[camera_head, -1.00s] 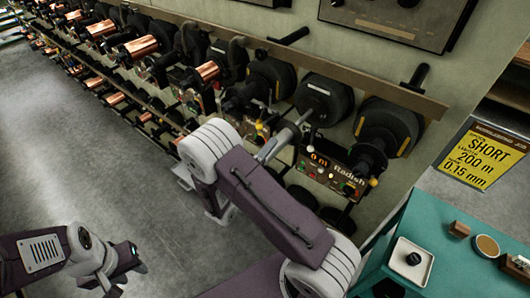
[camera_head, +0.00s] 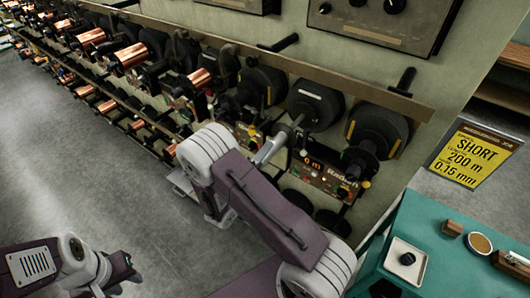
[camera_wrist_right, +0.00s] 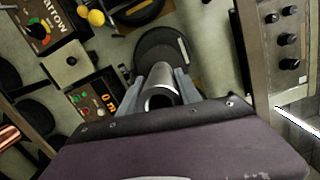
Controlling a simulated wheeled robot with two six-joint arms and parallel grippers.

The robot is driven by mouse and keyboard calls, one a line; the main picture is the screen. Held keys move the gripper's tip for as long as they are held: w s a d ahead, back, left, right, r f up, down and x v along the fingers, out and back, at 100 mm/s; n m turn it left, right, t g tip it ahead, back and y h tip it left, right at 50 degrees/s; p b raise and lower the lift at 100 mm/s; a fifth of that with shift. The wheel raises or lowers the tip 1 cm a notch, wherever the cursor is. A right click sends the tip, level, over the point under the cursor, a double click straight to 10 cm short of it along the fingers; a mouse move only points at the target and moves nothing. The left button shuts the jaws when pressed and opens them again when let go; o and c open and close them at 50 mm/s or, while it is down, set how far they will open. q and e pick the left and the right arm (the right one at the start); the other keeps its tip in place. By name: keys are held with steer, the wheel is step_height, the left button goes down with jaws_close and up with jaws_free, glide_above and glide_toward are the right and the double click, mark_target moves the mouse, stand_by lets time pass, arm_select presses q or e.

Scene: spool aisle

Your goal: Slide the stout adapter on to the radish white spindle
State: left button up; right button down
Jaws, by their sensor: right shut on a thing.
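My right gripper (camera_wrist_right: 160,88) is shut on a hollow grey metal cylinder (camera_wrist_right: 158,98), which looks like the stout adapter. Its open end faces the wrist camera. A dark round disc (camera_wrist_right: 165,50) stands behind it; whether the two touch cannot be told. The Radish panel (camera_head: 326,176) with its lit display is on the rack in the head view, and its display shows in the wrist view (camera_wrist_right: 106,102). A dark disc (camera_head: 316,104) sits above it. The Radish white spindle cannot be made out clearly. My left gripper (camera_head: 128,268) is low at left, away from the rack; its jaws are unclear.
Winding stations with copper spools (camera_head: 132,54) run along the rack to the far left. A teal table (camera_head: 437,232) at right bears a white tray (camera_head: 424,262) with a black knob-like part. A yellow sign (camera_head: 470,158) stands behind it. The floor at left is clear.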

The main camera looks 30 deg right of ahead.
mark_target(275, 148)
steer(key=shift+s+d+p+x, duration=0.1)
steer(key=shift+s+x, duration=0.05)
steer(key=shift+x, duration=1.15)
steer(key=shift+s+d+p+x, duration=0.1)
steer(key=shift+x, duration=1.25)
steer(key=shift+s+d+p+x, duration=0.1)
steer(key=shift+s+x, duration=0.05)
steer(key=shift+x, duration=1.15)
steer(key=shift+s+x, duration=0.2)
steer(key=shift+x, duration=2.3)
steer(key=c, duration=0.8)
jaws_free()
steer(key=shift+d+f, duration=0.1)
steer(key=shift+o, duration=0.2)
steer(key=b+v, duration=0.4)
steer(key=v, duration=0.5)
steer(key=shift+s, duration=0.15)
